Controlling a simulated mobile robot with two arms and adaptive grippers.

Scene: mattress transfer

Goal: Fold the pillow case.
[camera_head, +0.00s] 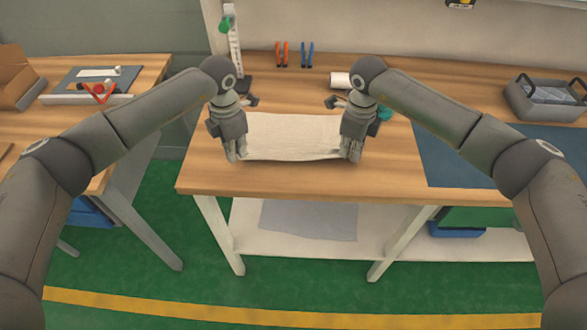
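The pillow case (293,135) is a whitish cloth lying on the wooden table, near its front edge. Its near edge spans between my two grippers and looks slightly wavy. My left gripper (238,156) points down at the near left corner of the cloth. My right gripper (351,156) points down at the near right corner. Both fingertips overlap the cloth's edge in the picture, and the corners are partly hidden behind them. Whether the fingers are closed on the cloth is too small to tell.
The wooden table (205,170) has a dark blue mat (450,160) and a grey bin (540,105) on the right. Orange pliers (282,54) and blue pliers (307,54) are at the back. A white roll (341,79) lies behind the cloth. Another table stands left.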

